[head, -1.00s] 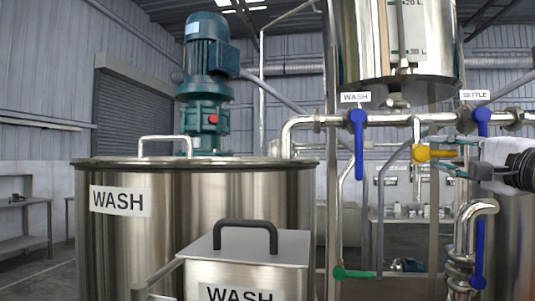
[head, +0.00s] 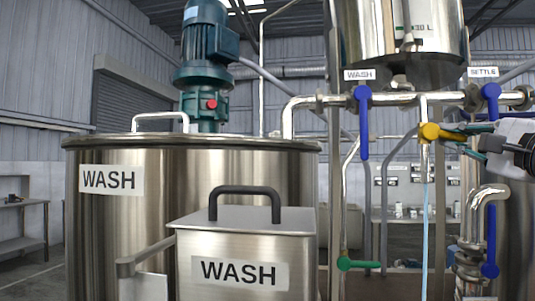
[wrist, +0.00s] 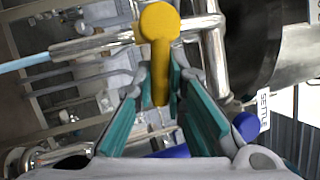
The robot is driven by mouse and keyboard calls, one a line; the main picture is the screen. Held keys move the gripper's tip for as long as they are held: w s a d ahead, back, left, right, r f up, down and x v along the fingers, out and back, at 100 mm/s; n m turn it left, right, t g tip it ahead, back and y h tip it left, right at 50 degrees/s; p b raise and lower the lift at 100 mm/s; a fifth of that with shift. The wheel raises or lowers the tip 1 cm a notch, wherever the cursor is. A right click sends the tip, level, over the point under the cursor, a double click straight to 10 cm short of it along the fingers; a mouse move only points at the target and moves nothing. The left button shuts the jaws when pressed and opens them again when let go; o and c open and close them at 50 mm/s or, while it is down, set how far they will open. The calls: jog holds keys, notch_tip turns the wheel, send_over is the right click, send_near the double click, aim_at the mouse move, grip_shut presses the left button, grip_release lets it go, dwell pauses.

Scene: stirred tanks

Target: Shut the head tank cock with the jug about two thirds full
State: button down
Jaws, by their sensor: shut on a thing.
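The yellow cock (head: 430,131) sits on a short pipe below the head tank (head: 372,45), and its lever points right toward my gripper. A thin pale blue stream (head: 425,235) falls from the spout beneath it. My gripper (head: 473,141) is shut on the yellow lever. In the wrist view the yellow lever (wrist: 160,60) lies between the teal fingers of my gripper (wrist: 164,88), and the stream (wrist: 25,63) shows at the left. The jug is not visible in either view, so its fill cannot be seen.
Blue levers on the WASH (head: 362,120) and SETTLE (head: 491,100) branches flank the cock. A green lever (head: 357,264) is lower down. The WASH tank (head: 190,215) and a lidded WASH box (head: 245,250) stand left. A bent steel pipe (head: 480,205) stands below my gripper.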

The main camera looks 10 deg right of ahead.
jog(key=shift+w+a+f+m+t+h+b, duration=0.1)
jog(key=shift+f+m+t+h+b, duration=0.2)
jog(key=shift+m+b, duration=0.7)
jog(key=shift+a+f+m+t+h+b, duration=0.1)
jog(key=shift+f+m+h+b, duration=0.45)
jog(key=shift+b, duration=0.7)
jog(key=shift+r+m, duration=0.15)
jog(key=shift+m, duration=0.1)
jog(key=c, duration=1.6)
grip_release()
jog(key=shift+r, duration=0.1)
jog(key=v, duration=1.2)
